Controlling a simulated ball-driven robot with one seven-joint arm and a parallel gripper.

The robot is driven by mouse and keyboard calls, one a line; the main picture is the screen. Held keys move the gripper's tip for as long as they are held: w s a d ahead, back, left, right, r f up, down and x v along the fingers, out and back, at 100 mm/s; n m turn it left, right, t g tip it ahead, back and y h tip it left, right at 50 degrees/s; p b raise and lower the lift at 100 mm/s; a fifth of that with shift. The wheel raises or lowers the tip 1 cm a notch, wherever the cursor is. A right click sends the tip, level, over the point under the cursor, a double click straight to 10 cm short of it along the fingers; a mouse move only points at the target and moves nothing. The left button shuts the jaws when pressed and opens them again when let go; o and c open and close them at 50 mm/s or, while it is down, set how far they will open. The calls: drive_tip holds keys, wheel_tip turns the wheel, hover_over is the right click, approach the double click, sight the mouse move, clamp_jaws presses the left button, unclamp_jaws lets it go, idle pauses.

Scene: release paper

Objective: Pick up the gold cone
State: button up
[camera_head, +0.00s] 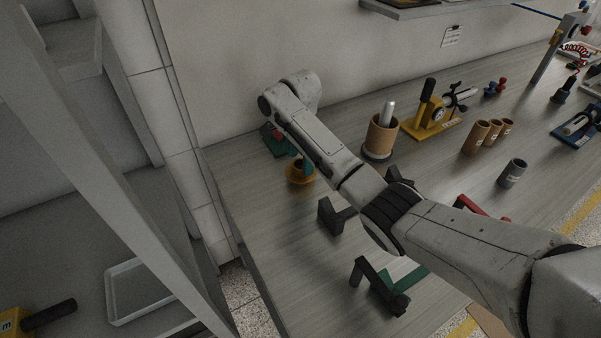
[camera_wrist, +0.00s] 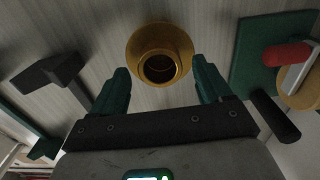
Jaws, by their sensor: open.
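The gold cone (camera_wrist: 159,52) stands in the wrist view at the top middle, with its round dark opening facing the camera. It also shows in the head view (camera_head: 299,178), partly hidden behind my arm and gripper. My gripper (camera_wrist: 160,75) is open, with one green finger on each side and a wide gap between them. The cone lies just beyond and between the fingertips, and the fingers do not appear to touch it. In the head view only a bit of a green finger (camera_head: 308,164) shows under my wrist.
A green base with a red part (camera_wrist: 287,54) stands close to the right finger in the wrist view. A dark bracket (camera_wrist: 50,72) stands to the left. In the head view, a brown cup (camera_head: 381,137) stands right of the cone; the table's left edge (camera_head: 232,235) is near.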

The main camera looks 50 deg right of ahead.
drive_tip(key=shift+f, duration=0.9)
drive_tip(key=c, duration=1.2)
